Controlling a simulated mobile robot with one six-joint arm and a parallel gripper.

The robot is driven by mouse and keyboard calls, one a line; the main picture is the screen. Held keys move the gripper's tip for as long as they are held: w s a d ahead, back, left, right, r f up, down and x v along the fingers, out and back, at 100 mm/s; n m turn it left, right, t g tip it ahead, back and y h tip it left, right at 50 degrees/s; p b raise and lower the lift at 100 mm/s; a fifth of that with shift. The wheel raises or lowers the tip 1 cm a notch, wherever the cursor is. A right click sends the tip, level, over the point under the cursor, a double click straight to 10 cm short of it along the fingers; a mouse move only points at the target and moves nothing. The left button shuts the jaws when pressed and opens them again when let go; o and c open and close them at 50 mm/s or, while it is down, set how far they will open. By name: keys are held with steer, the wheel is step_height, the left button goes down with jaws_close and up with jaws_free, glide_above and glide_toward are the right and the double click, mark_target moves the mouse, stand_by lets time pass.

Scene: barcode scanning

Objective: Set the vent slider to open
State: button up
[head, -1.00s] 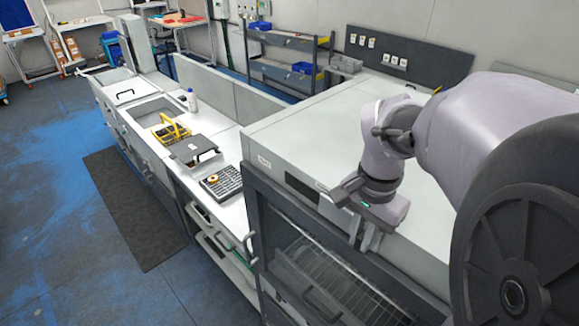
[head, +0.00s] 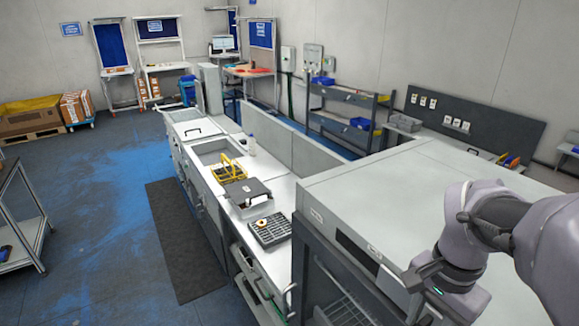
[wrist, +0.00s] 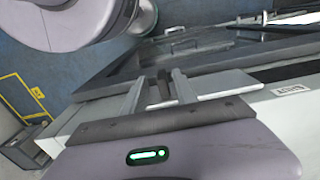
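The vent slider cannot be made out in either view. A large grey cabinet (head: 385,185) with a dark-framed front and wire racks stands at the lower right of the head view. A dark display strip (head: 357,252) runs along its upper front.
A dark mat (head: 185,240) lies on open floor to the left. A metal cart (head: 20,235) stands at the left edge.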

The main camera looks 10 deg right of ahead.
step_height(320, 180, up, 17)
steer(key=p, duration=0.2)
steer(key=shift+r+p, duration=0.2)
steer(key=shift+p, duration=0.15)
steer(key=a+f+n+t+b, duration=0.2)
steer(key=a+f+b, duration=0.4)
steer(key=f+b, duration=0.7)
steer(key=a+f+n+t+y+b, duration=0.1)
steer(key=a+f+n+b, duration=0.3)
steer(key=f+b, duration=0.9)
steer(key=a+f+n+t+y+b, duration=0.1)
steer(key=a+f+b, duration=0.9)
steer(key=f, duration=1.2)
steer(key=n+t+b, duration=0.1)
steer(key=n+b, duration=0.1)
steer(key=b, duration=0.1)
steer(key=shift+s+f+n+t, duration=0.3)
steer(key=shift+s+f+t, duration=0.05)
steer(key=shift+s+t, duration=0.05)
